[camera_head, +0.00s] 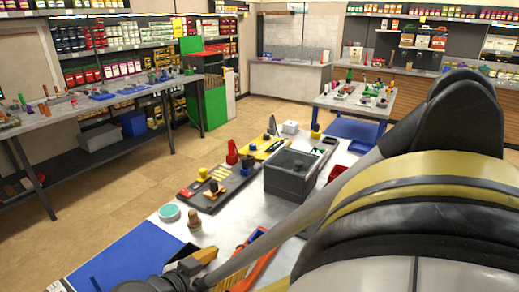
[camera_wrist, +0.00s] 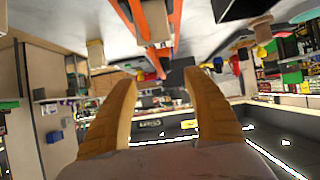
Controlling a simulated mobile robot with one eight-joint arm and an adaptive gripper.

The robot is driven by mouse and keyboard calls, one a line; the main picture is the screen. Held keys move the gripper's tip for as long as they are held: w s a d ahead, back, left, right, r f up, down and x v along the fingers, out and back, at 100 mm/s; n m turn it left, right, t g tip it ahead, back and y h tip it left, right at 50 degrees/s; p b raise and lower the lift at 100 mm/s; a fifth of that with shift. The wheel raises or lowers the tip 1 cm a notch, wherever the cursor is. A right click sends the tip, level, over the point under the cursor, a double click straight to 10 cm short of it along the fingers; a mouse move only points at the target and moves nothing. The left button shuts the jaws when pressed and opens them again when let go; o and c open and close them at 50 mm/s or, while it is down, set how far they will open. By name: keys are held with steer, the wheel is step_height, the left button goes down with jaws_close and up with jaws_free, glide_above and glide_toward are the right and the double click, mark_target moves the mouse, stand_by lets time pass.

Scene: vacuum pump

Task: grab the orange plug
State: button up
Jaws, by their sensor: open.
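A small orange piece with a dark knob, likely the orange plug (camera_head: 213,190), sits on a dark board (camera_head: 232,184) on the near table in the head view. A yellow piece (camera_head: 203,174) stands just behind it. My gripper (camera_wrist: 161,82) shows in the wrist view with two tan fingers spread apart and nothing between them. In the head view its tan finger (camera_head: 198,258) is low in the picture, nearer than the board and apart from the plug. I cannot pick out the plug for certain in the wrist view, which looks upside down.
An orange tool (camera_head: 254,271) lies right of my gripper. A grey bin (camera_head: 291,176) stands right of the board. A teal round tin (camera_head: 169,213) and a brown knob-shaped piece (camera_head: 194,220) stand between gripper and board. A blue mat (camera_head: 125,262) lies at left.

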steer(key=b+x, duration=0.1)
steer(key=x, duration=0.1)
steer(key=b+x, duration=0.1)
steer(key=x, duration=0.2)
steer(key=b+x, duration=0.1)
steer(key=x, duration=0.2)
steer(key=shift+w+a+f, duration=0.15)
steer(key=shift+a+f, duration=0.15)
steer(key=shift+f, duration=0.1)
steer(key=c, duration=1.3)
